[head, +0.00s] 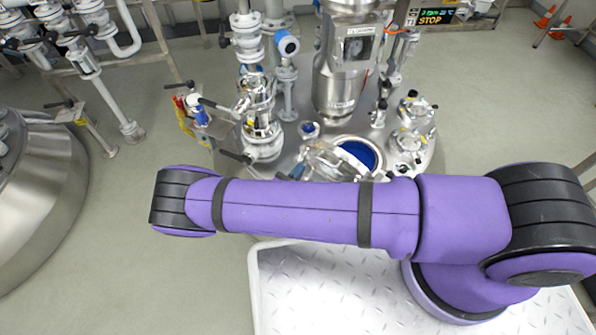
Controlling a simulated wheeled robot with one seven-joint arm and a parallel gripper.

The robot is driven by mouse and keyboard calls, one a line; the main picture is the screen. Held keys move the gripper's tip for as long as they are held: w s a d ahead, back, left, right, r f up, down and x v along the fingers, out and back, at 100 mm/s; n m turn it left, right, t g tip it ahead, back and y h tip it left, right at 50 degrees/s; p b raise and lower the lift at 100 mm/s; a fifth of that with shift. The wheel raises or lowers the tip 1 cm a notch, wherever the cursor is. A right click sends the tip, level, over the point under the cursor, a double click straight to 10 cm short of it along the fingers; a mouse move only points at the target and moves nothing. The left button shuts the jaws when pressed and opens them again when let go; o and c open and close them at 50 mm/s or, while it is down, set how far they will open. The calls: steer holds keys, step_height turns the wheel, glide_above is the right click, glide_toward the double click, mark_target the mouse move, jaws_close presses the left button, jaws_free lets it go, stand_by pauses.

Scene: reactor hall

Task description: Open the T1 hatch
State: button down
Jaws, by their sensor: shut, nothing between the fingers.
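A steel reactor (432,165) stands beyond my arm, with fittings on its top. On its near side is a round opening with a steel rim and a blue inside (360,153). A shiny steel lid (322,158) appears raised and tilted at the left of this opening. My arm covers the near part of both, so the lid's full angle is hidden. No T1 label is readable. My purple arm lies across the picture in front of the reactor. My gripper does not show.
A tall steel column (345,75) rises behind the opening. Valves and pipes (262,125) crowd its left. A display (437,16) reads STOP. Another steel vessel (45,200) stands at left. A white tread-plate platform (320,290) lies in front. Grey floor between the vessels is clear.

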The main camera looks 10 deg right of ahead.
mark_target(313, 148)
steer(key=shift+g+y, duration=0.4)
steer(key=w+d+r, duration=0.3)
steer(key=shift+w+d, duration=0.25)
steer(key=shift+s+a, duration=0.1)
steer(key=shift+s+a, duration=0.2)
steer(key=shift+a, duration=0.05)
steer(key=r+v, duration=0.2)
steer(key=v, duration=1.1)
steer(key=shift+f, duration=0.3)
steer(key=shift+s+a, duration=0.1)
